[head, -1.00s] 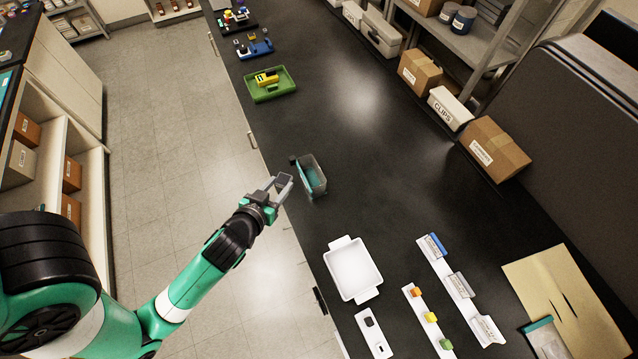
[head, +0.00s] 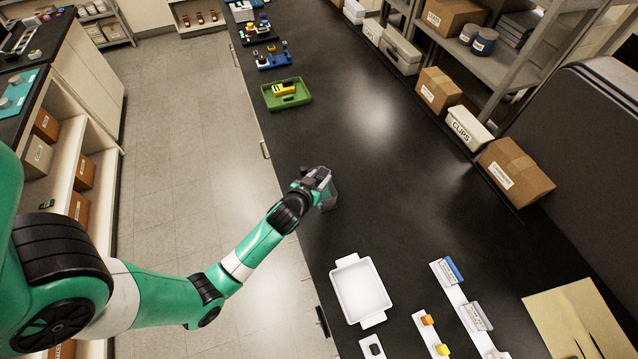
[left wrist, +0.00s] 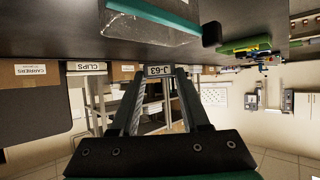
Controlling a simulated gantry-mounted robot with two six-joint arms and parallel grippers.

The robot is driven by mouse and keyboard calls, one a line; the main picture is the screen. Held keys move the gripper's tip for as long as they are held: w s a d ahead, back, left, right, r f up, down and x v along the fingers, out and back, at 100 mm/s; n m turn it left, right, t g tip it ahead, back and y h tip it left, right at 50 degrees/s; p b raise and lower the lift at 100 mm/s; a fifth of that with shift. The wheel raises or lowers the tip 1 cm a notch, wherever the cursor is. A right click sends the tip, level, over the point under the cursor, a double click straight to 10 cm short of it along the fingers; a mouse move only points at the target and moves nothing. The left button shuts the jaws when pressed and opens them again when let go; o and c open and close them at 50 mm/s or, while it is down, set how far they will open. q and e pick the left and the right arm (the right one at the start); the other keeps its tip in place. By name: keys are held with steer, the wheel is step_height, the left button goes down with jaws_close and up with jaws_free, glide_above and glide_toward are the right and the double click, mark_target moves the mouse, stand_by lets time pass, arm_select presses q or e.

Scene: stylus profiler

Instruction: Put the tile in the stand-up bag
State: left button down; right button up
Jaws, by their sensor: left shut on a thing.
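My left gripper (head: 322,176) is over the bench near its left edge. In the left wrist view the left gripper (left wrist: 158,73) is shut on a small grey tile (left wrist: 158,69) labelled "J-63", held between its fingertips. The clear stand-up bag (head: 329,197) with teal parts stands on the bench at the gripper, mostly hidden behind it in the head view. In the left wrist view the bag (left wrist: 150,27) shows at the top, apart from the tile in the picture. I cannot tell whether the tile is over the bag's mouth. My right gripper is not in view.
A white tray (head: 338,285) and white strips with coloured pieces (head: 468,310) lie nearer on the bench. A green tray (head: 297,101) is farther back. Boxes (head: 514,172) and a shelf line the right side. The bench between is clear.

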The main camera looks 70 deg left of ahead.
arm_select(q)
step_height(320, 180, down, 3)
steer(key=shift+r, duration=0.15)
steer(key=shift+f+b, duration=0.65)
steer(key=shift+b, duration=0.1)
steer(key=shift+c, duration=1.9)
jaws_free()
steer(key=shift+r, duration=0.1)
